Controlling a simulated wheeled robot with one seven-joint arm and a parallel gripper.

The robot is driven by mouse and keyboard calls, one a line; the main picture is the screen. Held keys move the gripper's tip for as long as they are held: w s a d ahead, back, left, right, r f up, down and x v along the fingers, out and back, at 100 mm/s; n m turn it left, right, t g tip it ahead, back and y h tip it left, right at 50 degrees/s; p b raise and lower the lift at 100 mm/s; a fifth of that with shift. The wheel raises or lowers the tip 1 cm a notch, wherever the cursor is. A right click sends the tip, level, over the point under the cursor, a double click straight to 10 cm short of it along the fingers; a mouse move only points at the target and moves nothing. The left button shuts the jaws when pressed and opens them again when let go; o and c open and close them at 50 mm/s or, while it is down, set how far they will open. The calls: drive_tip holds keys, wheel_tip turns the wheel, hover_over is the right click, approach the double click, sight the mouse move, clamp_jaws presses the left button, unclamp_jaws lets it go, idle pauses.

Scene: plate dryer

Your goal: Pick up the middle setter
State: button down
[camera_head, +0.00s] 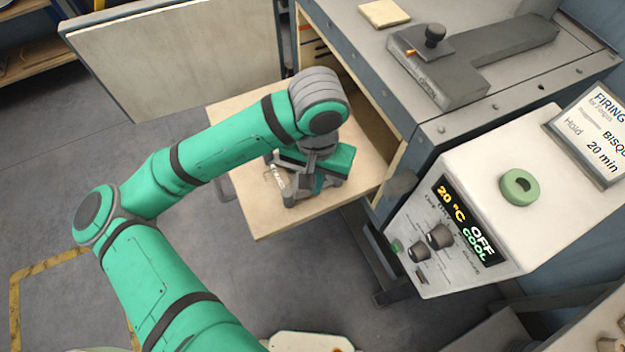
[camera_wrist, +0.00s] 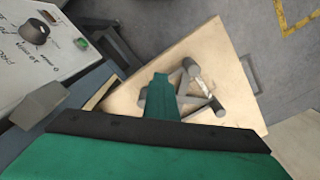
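A grey three-armed setter (camera_wrist: 195,96) with short round posts at its ends lies on the pale pulled-out board (camera_wrist: 235,58) in the wrist view. A light label shows on or beside one arm. In the head view its grey posts (camera_head: 289,197) show beside and under my gripper (camera_head: 316,170), which points down over the board (camera_head: 258,222). In the wrist view a green part of my gripper (camera_wrist: 160,97) lies over the setter and hides part of it. Both fingertips are not clearly visible, so I cannot tell its opening or whether it touches the setter. No other setter is distinguishable.
The kiln cabinet (camera_head: 405,120) stands right of the board, its door (camera_head: 185,50) swung open at left. A control box (camera_head: 470,215) reading 20 °C, OFF, COOL stands at right with a green ring (camera_head: 519,187) on top. Open floor (camera_head: 60,190) lies at left.

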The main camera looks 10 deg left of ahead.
drive_tip(key=shift+w, duration=0.1)
drive_tip(key=c, duration=1.7)
unclamp_jaws()
drive_tip(key=shift+w, duration=0.15)
drive_tip(key=o, duration=1)
drive_tip(key=shift+d, duration=0.2)
drive_tip(key=shift+o, duration=0.9)
drive_tip(key=shift+s+a, duration=0.2)
drive_tip(key=shift+a, duration=0.1)
